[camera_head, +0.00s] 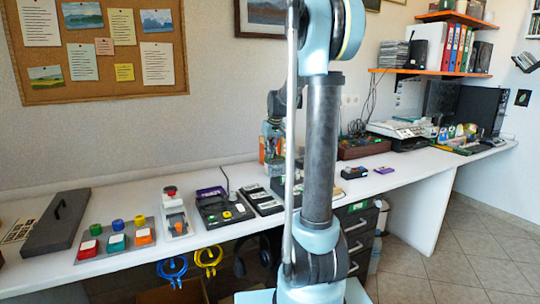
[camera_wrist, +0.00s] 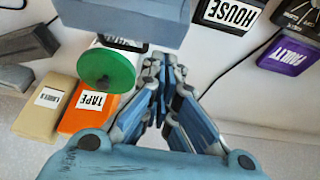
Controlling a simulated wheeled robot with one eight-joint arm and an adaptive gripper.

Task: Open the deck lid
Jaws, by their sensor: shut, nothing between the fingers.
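My gripper (camera_wrist: 162,88) is shut and empty, with its fingers together in the wrist view. In the head view my gripper (camera_head: 272,158) hangs over the back of the white desk, partly behind my arm. Black machines stand near it: one with a purple part and coloured buttons (camera_head: 222,207), and a slimmer one (camera_head: 262,199). I cannot tell for sure which is the deck or where its lid is. In the wrist view a grey-blue block (camera_wrist: 120,18) crosses the top, close to the fingers. A green disc (camera_wrist: 106,70) shows below it.
Boxes marked TAPE (camera_wrist: 88,108) and beige (camera_wrist: 42,103) lie left of my fingers. A button panel (camera_head: 115,242) and a dark handled slab (camera_head: 56,222) stand at the left.

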